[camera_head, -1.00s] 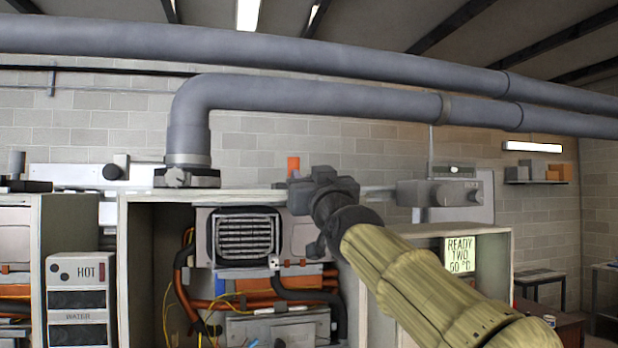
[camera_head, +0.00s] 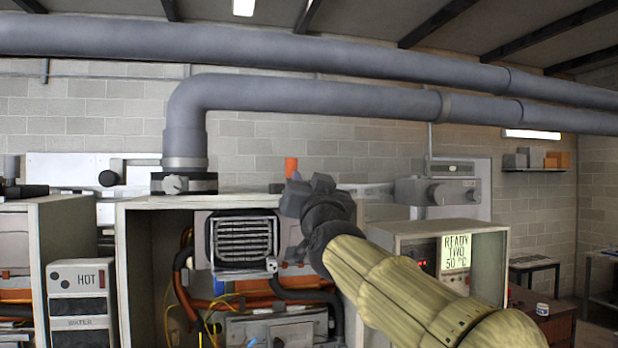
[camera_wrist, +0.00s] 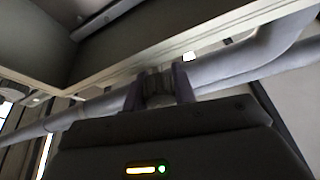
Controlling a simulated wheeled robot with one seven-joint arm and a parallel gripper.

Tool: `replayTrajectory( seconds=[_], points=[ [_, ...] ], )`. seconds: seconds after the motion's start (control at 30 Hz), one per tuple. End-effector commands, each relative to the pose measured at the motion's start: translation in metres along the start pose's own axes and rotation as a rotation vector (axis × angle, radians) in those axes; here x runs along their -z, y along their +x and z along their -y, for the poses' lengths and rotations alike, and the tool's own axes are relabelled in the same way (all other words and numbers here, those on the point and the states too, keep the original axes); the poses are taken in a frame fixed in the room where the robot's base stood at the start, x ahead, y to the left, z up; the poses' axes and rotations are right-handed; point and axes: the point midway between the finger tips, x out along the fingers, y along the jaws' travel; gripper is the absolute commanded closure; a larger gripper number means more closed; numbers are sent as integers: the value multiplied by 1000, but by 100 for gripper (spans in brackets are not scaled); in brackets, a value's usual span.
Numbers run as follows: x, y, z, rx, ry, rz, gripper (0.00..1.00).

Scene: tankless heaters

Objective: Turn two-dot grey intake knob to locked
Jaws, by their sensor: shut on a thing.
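My gripper (camera_head: 298,197) is above the open heater cabinet in the head view, in front of a grey fitting on its top. The wrist view shows both fingers (camera_wrist: 159,92) shut on a grey, ribbed knob-like piece (camera_wrist: 158,86) below a pale edge. The head view hides that piece behind my gripper. I cannot make out two dots on it or read its lock position. A grey box with round knobs (camera_head: 438,193) is at the right.
The open cabinet (camera_head: 122,265) holds a fan grille (camera_head: 244,240) and hoses. A small unit reads "READY TWO 50 °C" (camera_head: 455,252). Large grey pipes (camera_head: 330,98) cross above my gripper. An orange stub (camera_head: 291,167) stands just behind it.

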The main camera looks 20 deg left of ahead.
Motion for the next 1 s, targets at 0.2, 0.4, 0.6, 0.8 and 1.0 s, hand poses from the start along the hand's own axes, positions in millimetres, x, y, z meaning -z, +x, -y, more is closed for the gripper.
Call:
replayTrajectory(
  seconds=[0.2, 0.4, 0.6, 0.8, 1.0],
  points=[
    [3, 0, 0, 0, -2, -7, 62],
    [2, 0, 0, 0, -3, -4, 52],
    [1, -2, -1, 0, -3, -3, 52],
    [-2, -22, -1, 1, -3, -4, 52],
    [-3, -58, -2, 1, -2, -6, 52]
  ],
)
